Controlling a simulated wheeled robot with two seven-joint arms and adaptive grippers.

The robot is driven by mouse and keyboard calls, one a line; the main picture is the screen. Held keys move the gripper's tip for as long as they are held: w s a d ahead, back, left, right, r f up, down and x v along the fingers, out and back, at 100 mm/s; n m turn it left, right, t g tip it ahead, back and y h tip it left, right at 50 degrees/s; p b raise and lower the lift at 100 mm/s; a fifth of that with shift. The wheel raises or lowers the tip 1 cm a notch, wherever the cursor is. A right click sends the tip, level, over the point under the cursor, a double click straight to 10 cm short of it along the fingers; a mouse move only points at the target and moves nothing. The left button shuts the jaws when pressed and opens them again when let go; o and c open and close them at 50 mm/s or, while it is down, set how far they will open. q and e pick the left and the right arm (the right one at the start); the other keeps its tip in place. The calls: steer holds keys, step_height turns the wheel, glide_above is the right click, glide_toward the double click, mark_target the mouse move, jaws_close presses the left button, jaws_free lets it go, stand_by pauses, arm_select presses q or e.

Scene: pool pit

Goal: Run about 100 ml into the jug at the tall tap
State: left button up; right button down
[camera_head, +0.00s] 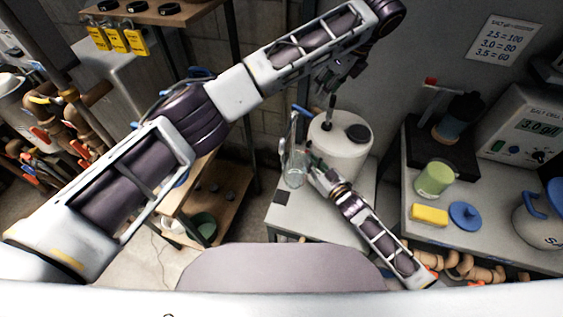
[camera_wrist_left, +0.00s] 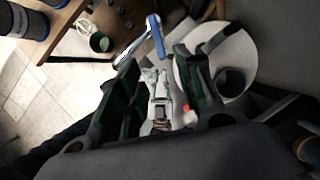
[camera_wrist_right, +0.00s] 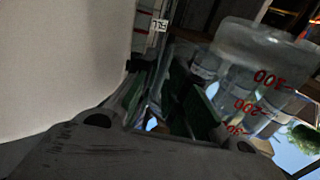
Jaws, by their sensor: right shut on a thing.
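The clear jug (camera_head: 295,172) stands upright in the head view, at the white bench, below the tall tap (camera_head: 293,132) with its blue lever (camera_head: 303,110). Red marks show on the jug in the right wrist view (camera_wrist_right: 255,75); I cannot tell its water level. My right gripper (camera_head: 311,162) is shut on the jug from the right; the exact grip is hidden. My left gripper (camera_head: 326,90) is above the bench, up and right of the lever. It looks open and empty in the left wrist view (camera_wrist_left: 163,85), with the blue lever (camera_wrist_left: 156,37) beyond its fingers, apart from them.
A white drum (camera_head: 345,160) with a dark cap stands right behind my right gripper. The right bench holds a green cup (camera_head: 434,178), a yellow sponge (camera_head: 429,215) and a blue lid (camera_head: 465,215). A wooden shelf (camera_head: 235,192) stands left of the white bench (camera_head: 290,222).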

steer(key=d, duration=0.1)
steer(key=s+d, duration=0.1)
steer(key=shift+d, duration=0.35)
